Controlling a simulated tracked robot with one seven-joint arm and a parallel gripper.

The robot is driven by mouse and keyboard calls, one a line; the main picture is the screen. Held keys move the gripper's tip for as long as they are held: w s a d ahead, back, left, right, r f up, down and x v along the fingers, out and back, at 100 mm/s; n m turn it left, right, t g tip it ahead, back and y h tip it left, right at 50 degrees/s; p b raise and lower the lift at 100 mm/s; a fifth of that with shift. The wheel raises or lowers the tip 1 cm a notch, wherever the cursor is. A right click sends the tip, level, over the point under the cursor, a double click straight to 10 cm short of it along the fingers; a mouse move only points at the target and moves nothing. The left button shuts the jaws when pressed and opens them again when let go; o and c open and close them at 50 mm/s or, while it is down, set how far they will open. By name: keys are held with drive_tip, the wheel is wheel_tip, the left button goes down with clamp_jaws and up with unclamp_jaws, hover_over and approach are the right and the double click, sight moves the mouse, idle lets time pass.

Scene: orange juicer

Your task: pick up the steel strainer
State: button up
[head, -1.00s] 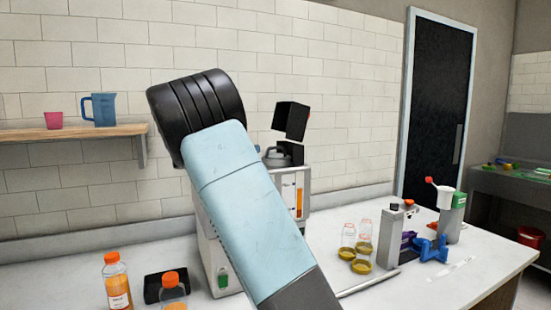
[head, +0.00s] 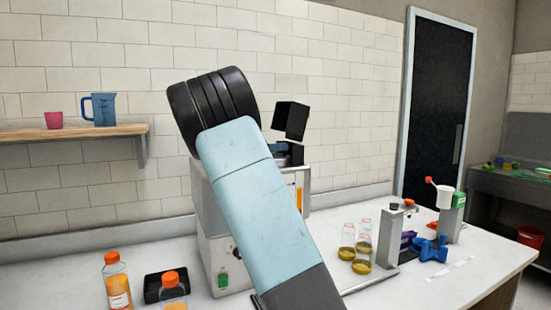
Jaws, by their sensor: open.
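I cannot pick out the steel strainer for certain. The juicer (head: 215,222), a pale metal box, stands on the counter behind my raised arm, which hides most of its front and top. A black block (head: 291,120) shows tilted above the juicer's top, to the right of my arm. Below it are a small bluish piece and a dark piece, too small and covered to identify.
Orange-capped juice bottles (head: 117,281) and a black tray (head: 158,287) stand at front left. A wall shelf (head: 70,134) holds a blue jug (head: 100,109) and pink cup (head: 54,120).

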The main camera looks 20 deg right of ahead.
clamp_jaws()
idle(0.3)
drive_tip(key=shift+a, duration=0.1)
